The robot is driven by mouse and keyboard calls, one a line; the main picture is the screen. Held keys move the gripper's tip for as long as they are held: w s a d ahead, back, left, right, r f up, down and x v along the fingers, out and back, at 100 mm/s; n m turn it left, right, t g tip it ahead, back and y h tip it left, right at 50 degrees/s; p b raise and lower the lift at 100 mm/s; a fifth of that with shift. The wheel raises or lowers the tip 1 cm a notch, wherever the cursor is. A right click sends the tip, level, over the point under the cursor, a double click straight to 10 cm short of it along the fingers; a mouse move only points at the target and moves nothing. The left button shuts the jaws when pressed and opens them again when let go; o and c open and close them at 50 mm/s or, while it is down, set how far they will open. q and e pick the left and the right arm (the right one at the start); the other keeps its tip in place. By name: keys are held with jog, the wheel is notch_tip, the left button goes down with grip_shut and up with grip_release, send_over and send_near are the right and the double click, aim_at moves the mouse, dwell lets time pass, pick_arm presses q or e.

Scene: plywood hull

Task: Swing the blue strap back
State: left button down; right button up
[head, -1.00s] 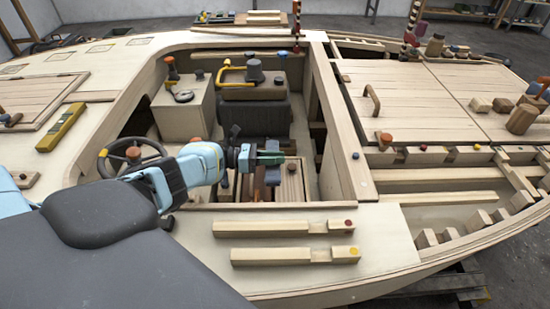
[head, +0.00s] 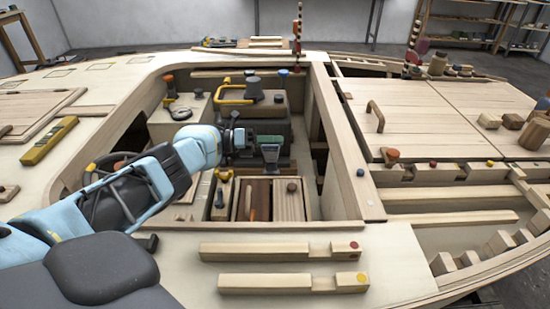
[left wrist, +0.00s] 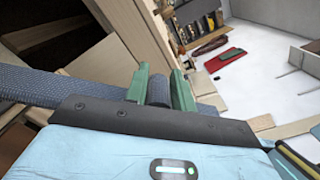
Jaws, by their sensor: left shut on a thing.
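The blue strap (left wrist: 45,82) is a grey-blue woven band. In the left wrist view it runs from the left edge to the green fingers of my left gripper (left wrist: 160,85), and a bit of it shows between them. The fingers are shut on it. In the head view my left gripper (head: 262,141) is inside the hull's open well, and a short grey-blue piece of the strap (head: 270,154) hangs below it. The rest of the strap is hidden there. My right gripper is not in view.
A dark seat block with a yellow handle (head: 236,94) is behind the gripper. Wooden boxes (head: 289,200) sit below it. Two notched battens (head: 270,251) lie on the near deck.

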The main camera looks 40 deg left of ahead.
pick_arm(q)
jog(key=shift+w+a+f+n+b, duration=0.3)
jog(key=shift+w+a+n+b, duration=0.15)
jog(key=shift+b, duration=0.35)
jog(key=shift+w+a+r+n+b, duration=0.25)
jog(key=shift+w+r+b, duration=0.1)
jog(key=shift+b, duration=0.35)
jog(key=c, duration=1.2)
grip_release()
jog(key=shift+o, duration=0.2)
jog(key=shift+w+r, duration=0.1)
jog(key=shift+a, duration=0.1)
jog(key=v, duration=0.7)
jog(key=shift+s+a, duration=0.25)
jog(key=shift+s, duration=0.05)
